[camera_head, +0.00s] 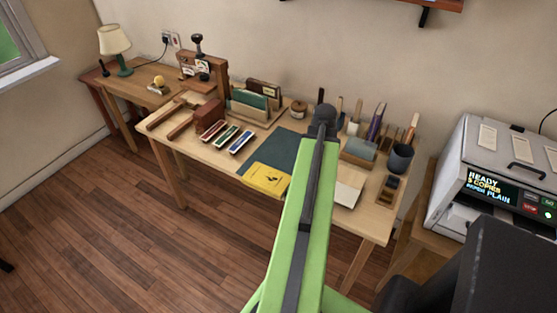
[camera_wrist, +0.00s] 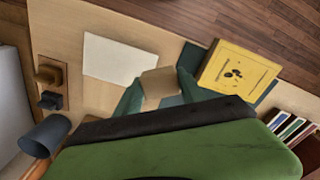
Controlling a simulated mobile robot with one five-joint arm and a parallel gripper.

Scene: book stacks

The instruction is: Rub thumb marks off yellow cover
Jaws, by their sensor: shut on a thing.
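The yellow cover (camera_head: 262,184) lies flat at the front edge of the desk, partly on a dark blue-green mat (camera_head: 268,152). In the wrist view the yellow cover (camera_wrist: 248,76) shows several dark spots near its middle; I cannot tell whether they are thumb marks or print. My gripper (camera_wrist: 160,86) has its two green fingers shut on a small tan block (camera_wrist: 159,83). In the wrist picture the block is left of the cover, apart from it; its height above the desk is unclear. In the head view my arm hides the gripper and block.
A white sheet (camera_wrist: 118,58) lies beside the block. A dark cup (camera_head: 400,158) stands at the desk's right end. Three colored strips (camera_head: 228,137) lie left of the mat. Upright holders line the back. A copier (camera_head: 478,165) stands at right.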

